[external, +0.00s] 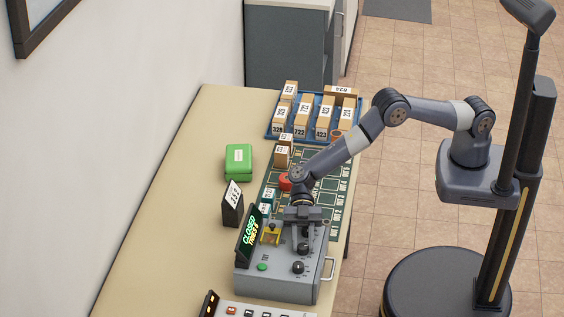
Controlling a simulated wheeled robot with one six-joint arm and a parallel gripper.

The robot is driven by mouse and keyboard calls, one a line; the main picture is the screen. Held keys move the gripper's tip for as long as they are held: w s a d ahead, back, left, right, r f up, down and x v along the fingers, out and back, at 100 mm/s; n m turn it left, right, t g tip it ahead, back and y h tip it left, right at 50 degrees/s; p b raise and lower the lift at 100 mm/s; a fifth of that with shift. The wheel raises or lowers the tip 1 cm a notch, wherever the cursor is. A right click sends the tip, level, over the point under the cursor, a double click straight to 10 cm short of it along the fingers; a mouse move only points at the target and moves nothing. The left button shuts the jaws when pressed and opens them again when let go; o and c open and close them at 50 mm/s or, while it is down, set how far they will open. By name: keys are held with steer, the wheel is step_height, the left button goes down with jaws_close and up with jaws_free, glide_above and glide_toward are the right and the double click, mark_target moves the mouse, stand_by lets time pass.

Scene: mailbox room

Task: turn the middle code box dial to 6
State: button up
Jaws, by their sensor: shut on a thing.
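The grey code box (262,282) stands near the front of the table with a column of black dials on its top. The middle dial (303,248) sits between the fingertips of my gripper (304,246), which points down and is shut on it. The near dial (298,267) is clear of the gripper. The far dial is partly hidden behind my fingers. The dial numbers are too small to read. The box's display (249,237) shows "CLOSED" in green, with a smaller line about tries below.
A dark stand with a number card (232,205), a green box (238,161) and a blue tray (268,133) of numbered parcels stand farther back. The table's left side is clear.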

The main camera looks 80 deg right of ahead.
steer(key=shift+w+a+n+g+b, duration=0.1)
steer(key=shift+n+g+b, duration=0.5)
steer(key=shift+g+b, duration=0.1)
steer(key=shift+r+n+h, duration=0.15)
steer(key=shift+n+h, duration=0.15)
steer(key=o, duration=1)
steer(key=shift+g, duration=0.3)
steer(key=shift+c, duration=0.2)
steer(key=b+v, duration=0.3)
steer(key=v, duration=0.7)
steer(key=shift+w+d+r, duration=0.1)
steer(key=shift+d, duration=0.3)
